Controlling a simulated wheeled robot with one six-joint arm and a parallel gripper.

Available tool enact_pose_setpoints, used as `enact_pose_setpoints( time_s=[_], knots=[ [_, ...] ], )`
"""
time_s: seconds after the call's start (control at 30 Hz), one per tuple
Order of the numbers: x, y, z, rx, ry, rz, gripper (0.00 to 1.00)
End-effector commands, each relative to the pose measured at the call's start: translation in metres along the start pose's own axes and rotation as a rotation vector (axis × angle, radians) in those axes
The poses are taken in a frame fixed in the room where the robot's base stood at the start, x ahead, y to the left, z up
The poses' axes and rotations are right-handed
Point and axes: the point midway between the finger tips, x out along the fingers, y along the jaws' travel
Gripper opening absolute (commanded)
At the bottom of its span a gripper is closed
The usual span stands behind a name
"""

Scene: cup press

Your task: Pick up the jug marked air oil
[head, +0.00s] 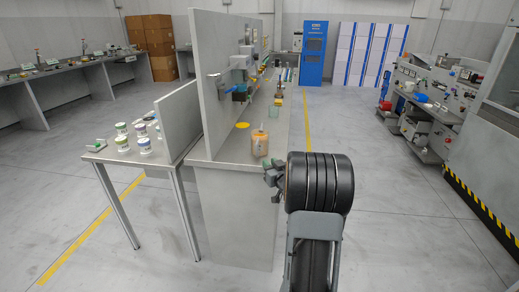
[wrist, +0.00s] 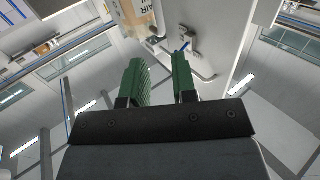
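The jug marked air oil (head: 260,144) is an amber-orange container with a pale label. It stands upright near the front end of the grey bench (head: 228,152) in the head view. My gripper (head: 274,174) is beside the bench end, to the right of and nearer than the jug. In the wrist view its two green fingers (wrist: 160,75) are apart with nothing between them. The jug is beyond the fingertips, not touching.
A tall grey panel (head: 225,75) rises along the left of the bench, with fittings on it. A lower side table (head: 125,153) holds several white tubs. The floor at right is open.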

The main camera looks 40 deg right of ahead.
Motion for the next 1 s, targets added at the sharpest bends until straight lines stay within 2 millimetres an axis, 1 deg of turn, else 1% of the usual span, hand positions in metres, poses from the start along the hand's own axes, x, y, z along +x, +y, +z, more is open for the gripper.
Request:
enact_pose_setpoints(
  time_s=[0.1,0.3,0.43,0.67,0.9,1.0],
  knots=[
    [0.023,-0.001,0.001,0.002,0.005,-0.006,0.26],
    [0.055,-0.001,0.000,0.002,0.003,-0.005,0.26],
    [0.068,-0.001,0.000,0.002,0.004,-0.004,0.26],
    [0.080,-0.001,-0.001,0.001,0.003,-0.004,0.26],
    [0.112,0.001,-0.002,0.002,0.002,-0.005,0.26],
    [0.121,0.001,-0.003,0.001,0.003,-0.004,0.26]
  ],
)
